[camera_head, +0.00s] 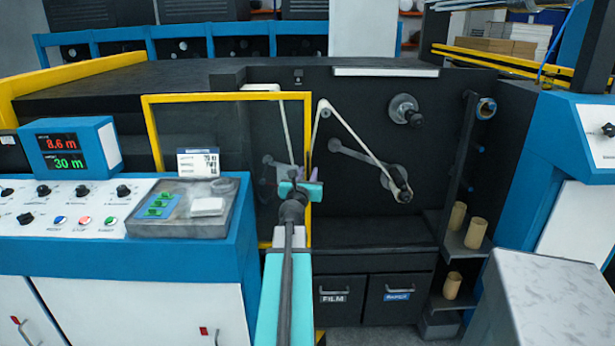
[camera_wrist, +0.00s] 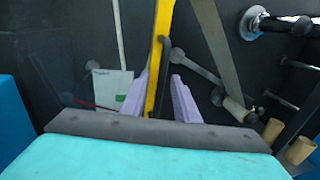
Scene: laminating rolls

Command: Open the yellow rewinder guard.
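The yellow rewinder guard (camera_head: 226,97) is a rectangular see-through frame in front of the black machine panel, left of the rollers. Its lower left part is hidden behind the console. My gripper (camera_head: 300,182) is at the guard's right upright, about mid-height. In the wrist view the yellow upright (camera_wrist: 164,25) runs down between the two pale purple fingers of my gripper (camera_wrist: 162,76). A thin dark bar, perhaps a handle, lies along the upright there. The fingers are apart, with a visible gap on the right side. I cannot tell whether the left finger touches the upright.
A blue and white console (camera_head: 75,250) with knobs and a display stands at the left. Rollers with a pale web (camera_head: 350,130) are right of the guard. Cardboard cores (camera_head: 476,232) stand on a shelf at the right. A grey-topped block (camera_head: 560,295) is at the near right.

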